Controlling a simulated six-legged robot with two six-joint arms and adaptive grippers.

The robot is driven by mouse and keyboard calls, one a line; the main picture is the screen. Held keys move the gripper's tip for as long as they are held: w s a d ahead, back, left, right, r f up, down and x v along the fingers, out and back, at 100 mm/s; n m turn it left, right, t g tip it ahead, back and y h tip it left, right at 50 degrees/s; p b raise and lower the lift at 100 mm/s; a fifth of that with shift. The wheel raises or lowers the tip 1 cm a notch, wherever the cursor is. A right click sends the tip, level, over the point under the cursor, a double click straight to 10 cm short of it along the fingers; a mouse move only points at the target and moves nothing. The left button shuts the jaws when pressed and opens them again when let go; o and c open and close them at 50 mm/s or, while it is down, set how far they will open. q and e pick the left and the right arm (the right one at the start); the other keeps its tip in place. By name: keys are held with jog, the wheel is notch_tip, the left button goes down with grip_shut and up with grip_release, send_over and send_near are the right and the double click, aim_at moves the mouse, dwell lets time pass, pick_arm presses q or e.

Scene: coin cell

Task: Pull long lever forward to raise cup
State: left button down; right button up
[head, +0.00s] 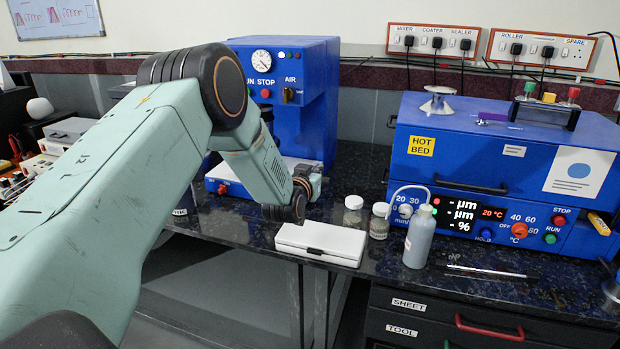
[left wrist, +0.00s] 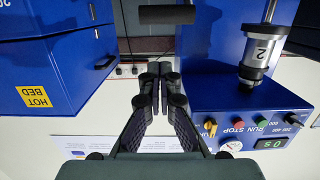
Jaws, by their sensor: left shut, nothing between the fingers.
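My left gripper (left wrist: 156,72) shows in the left wrist view with its dark fingers together and nothing between them. In the head view my left arm reaches in front of a blue machine (head: 318,115) with a gauge and RUN, STOP and AIR controls, and the fingers cannot be made out. A dark horizontal bar (left wrist: 167,14) lies beyond the fingertips in the left wrist view, apart from them; I cannot tell whether it is the long lever. The cup cannot be picked out. My right gripper is not in view.
A white case (head: 321,243), two small jars (head: 379,222) and a grey bottle (head: 419,238) stand on the dark speckled bench. The blue hot bed machine (head: 480,150) stands at right, above a drawer cabinet (head: 425,318). A pen (head: 488,271) lies near the front edge.

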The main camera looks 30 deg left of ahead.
pick_arm(q)
jog(key=v, duration=0.5)
jog(key=shift+s+d+f, duration=0.1)
jog(key=shift+f, duration=0.3)
jog(key=shift+f, duration=0.1)
